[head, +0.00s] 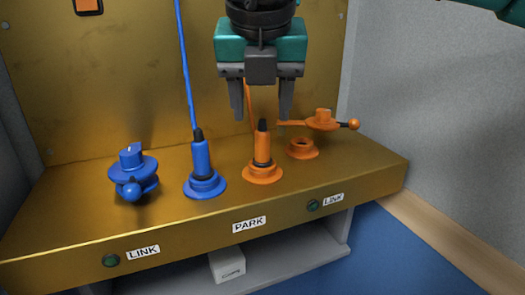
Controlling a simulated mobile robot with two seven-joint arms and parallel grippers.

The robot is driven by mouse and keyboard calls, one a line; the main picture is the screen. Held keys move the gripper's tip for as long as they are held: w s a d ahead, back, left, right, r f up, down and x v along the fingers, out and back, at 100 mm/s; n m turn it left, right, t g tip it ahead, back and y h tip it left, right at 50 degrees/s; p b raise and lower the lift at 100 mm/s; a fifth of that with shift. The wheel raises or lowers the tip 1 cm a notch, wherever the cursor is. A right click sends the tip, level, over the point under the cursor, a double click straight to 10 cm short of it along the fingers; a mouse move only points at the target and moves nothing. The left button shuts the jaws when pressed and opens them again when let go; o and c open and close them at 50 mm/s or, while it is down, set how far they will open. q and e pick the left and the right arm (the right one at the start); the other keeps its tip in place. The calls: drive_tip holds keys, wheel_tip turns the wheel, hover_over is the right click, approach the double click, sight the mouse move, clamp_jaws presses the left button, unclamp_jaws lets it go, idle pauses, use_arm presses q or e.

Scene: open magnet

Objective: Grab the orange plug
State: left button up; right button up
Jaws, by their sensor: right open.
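The orange plug (262,148) stands upright in an orange round base (262,173) on the gold bench top, with a thin orange cord rising from its dark top. My right gripper (260,115) points down from above, its two grey fingers spread on either side of the cord in the picture. The fingertips appear at about the height of the plug's top. Nothing is held between them. How far the fingers are from the plug in depth is hard to tell. My left gripper is not in view.
A blue plug (202,158) with a blue cord stands left of the orange one. A blue valve-like fitting (133,170) is farther left. An orange socket (302,148) and a lever with a ball end (323,121) sit close on the right. A gold panel (110,75) rises behind.

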sight(262, 127)
drive_tip(key=shift+x, duration=3.05)
drive_tip(key=shift+s+d, duration=0.1)
drive_tip(key=shift+s, duration=0.05)
drive_tip(key=shift+c, duration=0.3)
clamp_jaws()
